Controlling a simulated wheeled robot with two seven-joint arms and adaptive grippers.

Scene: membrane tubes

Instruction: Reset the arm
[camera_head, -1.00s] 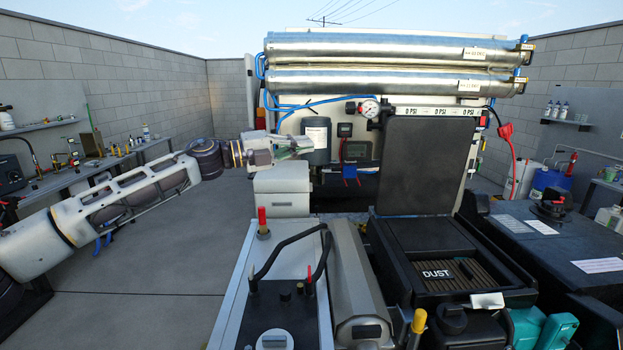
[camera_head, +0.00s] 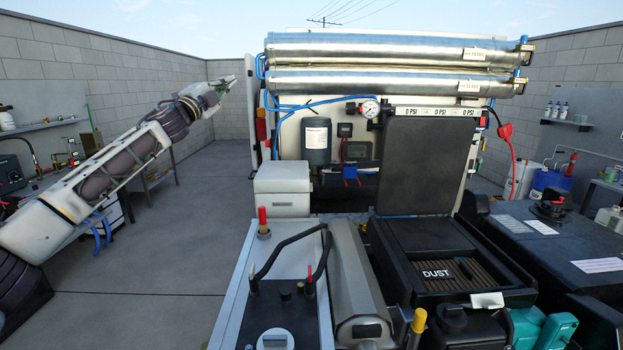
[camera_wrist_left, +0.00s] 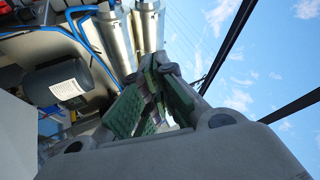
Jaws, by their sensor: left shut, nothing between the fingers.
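My left gripper (camera_head: 225,85) is raised at the upper left in the head view, with its arm reaching up and in from the left. Its fingers are together and empty, in front of the back wall and left of the membrane tubes. In the left wrist view the green-padded fingers (camera_wrist_left: 150,95) meet, with nothing between them. Two silvery membrane tubes (camera_head: 390,50) lie horizontally, one above the other, across the top of the equipment panel. Their ends also show in the left wrist view (camera_wrist_left: 112,40). My right gripper is not in view.
A side bench (camera_head: 150,172) runs along the left wall. The floor between is clear.

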